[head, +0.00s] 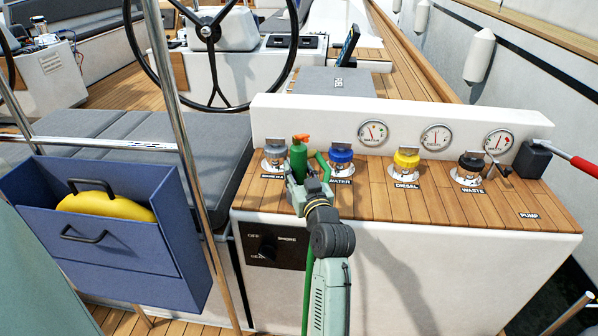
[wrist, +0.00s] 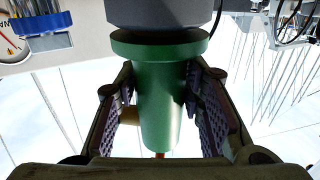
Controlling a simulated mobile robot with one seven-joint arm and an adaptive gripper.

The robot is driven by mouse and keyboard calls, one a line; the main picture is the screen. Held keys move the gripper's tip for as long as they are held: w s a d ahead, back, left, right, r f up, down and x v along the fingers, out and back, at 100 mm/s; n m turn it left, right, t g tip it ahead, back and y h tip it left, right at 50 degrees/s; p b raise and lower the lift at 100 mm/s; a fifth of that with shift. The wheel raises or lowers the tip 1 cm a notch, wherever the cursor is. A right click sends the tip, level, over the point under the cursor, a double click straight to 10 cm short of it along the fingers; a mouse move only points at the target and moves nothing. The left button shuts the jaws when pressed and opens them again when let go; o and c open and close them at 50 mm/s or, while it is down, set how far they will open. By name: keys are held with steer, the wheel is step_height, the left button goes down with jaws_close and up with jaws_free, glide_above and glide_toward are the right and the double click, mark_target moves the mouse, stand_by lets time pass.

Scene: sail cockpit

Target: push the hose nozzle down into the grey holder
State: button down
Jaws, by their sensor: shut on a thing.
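The green hose nozzle (head: 299,162) stands roughly upright with its orange tip (head: 301,138) up, at the left part of the wooden console top. My gripper (head: 304,187) is shut on it, with the pads on both sides of its tapered body. The wrist view is upside down; there the nozzle (wrist: 162,100) has its wide green collar against or close to a dark grey block (wrist: 165,12), which looks like the grey holder. I cannot tell how deep the nozzle sits in it. In the head view my gripper and the nozzle hide the holder.
Blue (head: 341,158), yellow (head: 405,160) and black (head: 471,165) filler caps stand to the right, a grey cap (head: 275,152) just left. Gauges line the white panel (head: 400,112) behind. A green hose (head: 308,290) hangs at the console front. A metal rail (head: 180,120) rises at left.

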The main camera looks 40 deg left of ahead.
steer(key=shift+f+b, duration=0.3)
steer(key=shift+f, duration=0.05)
steer(key=c, duration=1.4)
jaws_free()
steer(key=shift+o, duration=0.3)
steer(key=shift+f, duration=0.15)
steer(key=shift+d, duration=0.1)
steer(key=b+v, duration=0.1)
steer(key=v, duration=1)
